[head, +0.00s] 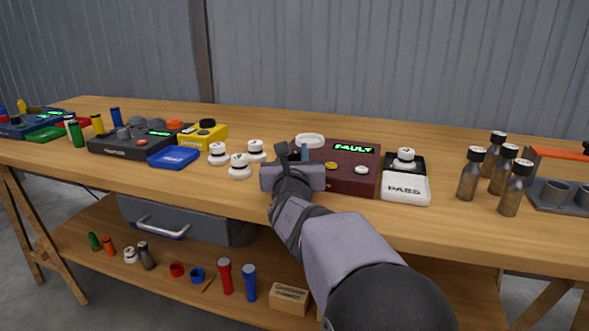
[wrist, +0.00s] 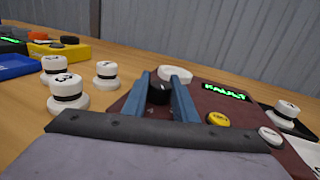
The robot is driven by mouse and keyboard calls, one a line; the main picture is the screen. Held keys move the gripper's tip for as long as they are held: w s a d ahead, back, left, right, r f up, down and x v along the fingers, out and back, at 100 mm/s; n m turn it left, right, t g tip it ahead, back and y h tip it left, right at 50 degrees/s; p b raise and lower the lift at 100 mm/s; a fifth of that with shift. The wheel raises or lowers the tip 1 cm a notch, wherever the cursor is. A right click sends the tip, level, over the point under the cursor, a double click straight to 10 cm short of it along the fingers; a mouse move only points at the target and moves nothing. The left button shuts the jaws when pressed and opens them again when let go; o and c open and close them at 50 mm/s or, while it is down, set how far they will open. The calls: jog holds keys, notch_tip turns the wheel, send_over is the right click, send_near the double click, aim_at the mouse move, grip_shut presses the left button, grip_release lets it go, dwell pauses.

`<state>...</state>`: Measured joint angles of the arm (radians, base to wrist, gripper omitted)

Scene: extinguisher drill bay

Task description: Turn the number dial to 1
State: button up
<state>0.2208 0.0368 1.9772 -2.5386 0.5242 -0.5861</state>
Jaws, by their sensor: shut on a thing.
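The maroon device box (head: 352,178) stands at the middle of the table, its display (head: 353,148) reading FAULT in green. The box also fills the middle of the wrist view (wrist: 212,133). A black dial knob (wrist: 159,94) is on its top at the left. My gripper (wrist: 163,88) is shut on the knob, one blue finger on each side. I cannot read which number the dial points to.
Several white numbered canisters (head: 239,166) stand left of the box, close to my gripper. A white ring (head: 310,140) lies behind the knob. A black box with a PASS lid (head: 405,189) is to the right, with dark bottles (head: 470,176) beyond it.

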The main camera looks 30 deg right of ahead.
aim_at(295, 155)
jog(key=shift+n+t+y+b, duration=0.35)
jog(key=shift+y+b, duration=0.25)
jog(key=shift+b, duration=0.75)
jog(key=o, duration=1)
jog(key=shift+o, duration=0.2)
jog(key=shift+s+a, duration=0.1)
jog(key=shift+v, duration=3.6)
